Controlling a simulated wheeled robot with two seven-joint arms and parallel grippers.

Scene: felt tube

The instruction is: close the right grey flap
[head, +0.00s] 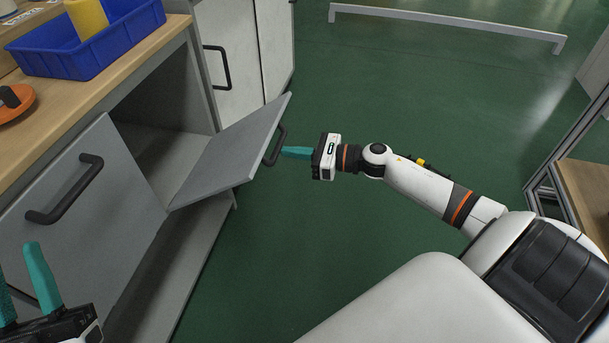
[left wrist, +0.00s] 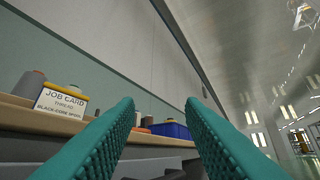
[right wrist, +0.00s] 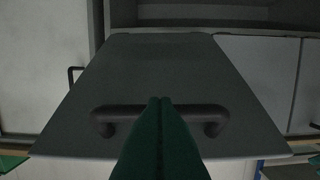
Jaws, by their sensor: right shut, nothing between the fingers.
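The right grey flap (head: 228,150) stands open, tilted out from the cabinet front, with a dark bar handle (head: 276,147) on its outer face. In the right wrist view the flap (right wrist: 160,70) fills the middle, and its handle (right wrist: 118,113) runs across behind my fingers. My right gripper (head: 284,152) is shut and empty, its teal fingertips at the handle on the outer side of the flap. Whether they touch it I cannot tell. My left gripper (left wrist: 160,105) is open and empty, at the lower left of the head view, near the left grey flap (head: 85,235).
The left flap is shut. The worktop (head: 60,120) above carries a blue bin (head: 95,45) with a yellow spool and an orange disc (head: 18,103). A pale cabinet (head: 240,50) stands behind. Green floor (head: 400,80) is clear around my right arm.

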